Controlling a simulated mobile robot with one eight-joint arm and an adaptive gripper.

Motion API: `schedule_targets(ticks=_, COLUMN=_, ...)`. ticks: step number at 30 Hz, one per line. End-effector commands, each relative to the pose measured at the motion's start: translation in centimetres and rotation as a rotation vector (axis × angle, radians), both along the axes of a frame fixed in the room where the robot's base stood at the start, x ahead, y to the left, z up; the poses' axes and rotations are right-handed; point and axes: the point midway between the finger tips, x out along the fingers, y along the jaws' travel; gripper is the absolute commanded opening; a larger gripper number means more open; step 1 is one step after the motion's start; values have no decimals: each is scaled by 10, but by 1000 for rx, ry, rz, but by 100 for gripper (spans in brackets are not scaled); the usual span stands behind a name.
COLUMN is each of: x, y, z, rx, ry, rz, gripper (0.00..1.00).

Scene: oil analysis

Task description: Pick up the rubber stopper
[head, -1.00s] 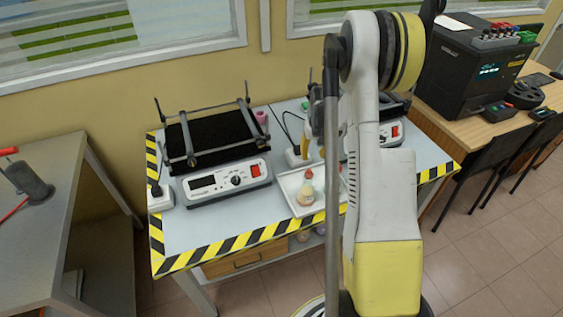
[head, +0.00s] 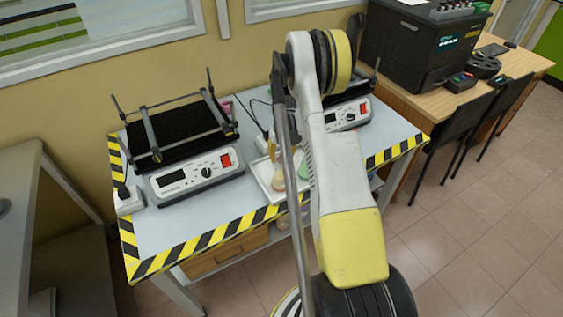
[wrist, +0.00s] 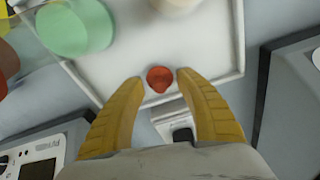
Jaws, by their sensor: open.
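The small red rubber stopper (wrist: 159,78) shows in the wrist view, near the edge of the white tray (wrist: 115,84). My gripper (wrist: 159,76) is open, with one yellow fingertip on each side of the stopper. Small gaps show between the stopper and both fingertips. I cannot tell whether the fingertips are level with it. In the head view, my arm covers part of the tray (head: 267,190), and the stopper cannot be made out there. A yellow finger of my gripper (head: 273,148) shows beside the arm.
A container with green contents (wrist: 75,27) stands at upper left in the wrist view, and a pale round object (wrist: 178,4) is at the top. In the head view, a black-topped device (head: 195,175) stands left of the tray. The bench front has a striped edge (head: 205,245).

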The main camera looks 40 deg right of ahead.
Motion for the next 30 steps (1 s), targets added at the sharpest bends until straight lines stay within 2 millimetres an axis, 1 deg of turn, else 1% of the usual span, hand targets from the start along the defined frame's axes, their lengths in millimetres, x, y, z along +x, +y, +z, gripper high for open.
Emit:
schedule_targets(ticks=4, x=0, y=0, z=1, rx=0, ry=0, rz=0, gripper=41)
schedule_targets(ticks=5, x=0, y=0, z=1, rx=0, ry=0, rz=0, gripper=34)
schedule_targets(ticks=6, x=0, y=0, z=1, rx=0, ry=0, rz=0, gripper=22)
schedule_targets(ticks=8, x=0, y=0, z=1, rx=0, ry=0, rz=0, gripper=3)
schedule_targets(ticks=9, x=0, y=0, z=1, rx=0, ry=0, rz=0, gripper=0)
schedule_targets(ticks=17, x=0, y=0, z=1, rx=0, ry=0, rz=0, gripper=0)
schedule_targets(ticks=20, x=0, y=0, z=5, rx=0, ry=0, rz=0, gripper=0)
schedule_targets(ticks=23, x=0, y=0, z=19, rx=0, ry=0, rz=0, gripper=0)
schedule_targets(ticks=30, x=0, y=0, z=71, rx=0, ry=0, rz=0, gripper=0)
